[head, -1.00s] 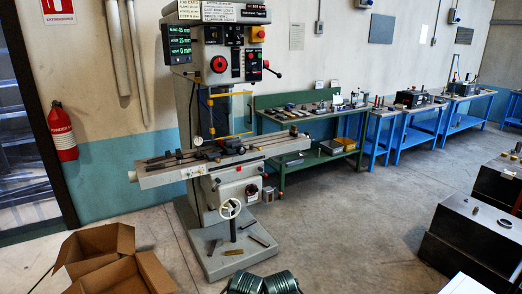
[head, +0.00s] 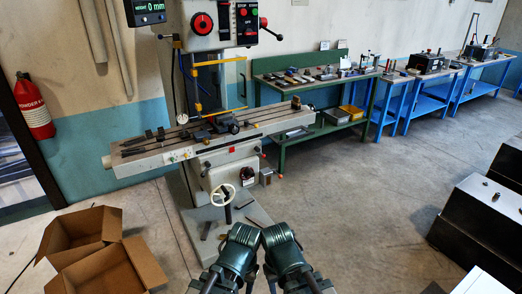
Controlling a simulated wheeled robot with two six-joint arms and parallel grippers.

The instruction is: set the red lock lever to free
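The milling machine (head: 150,155) stands ahead of me, with its long grey table running across the middle of the view. A small red part (head: 232,150) shows on the front edge of the table. A lever with a red knob (head: 264,22) sticks out at the right of the machine's head. I cannot tell from here which is the red lock lever, or its setting. My two green arms, left (head: 238,250) and right (head: 284,250), are folded close together at the bottom, away from the machine. No gripper fingers can be made out.
Open cardboard boxes (head: 103,268) lie on the floor at the lower left. A green bench (head: 264,77) with tools stands behind the machine's right end. Dark metal blocks (head: 480,222) stand at the right. The floor right of my arms is clear.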

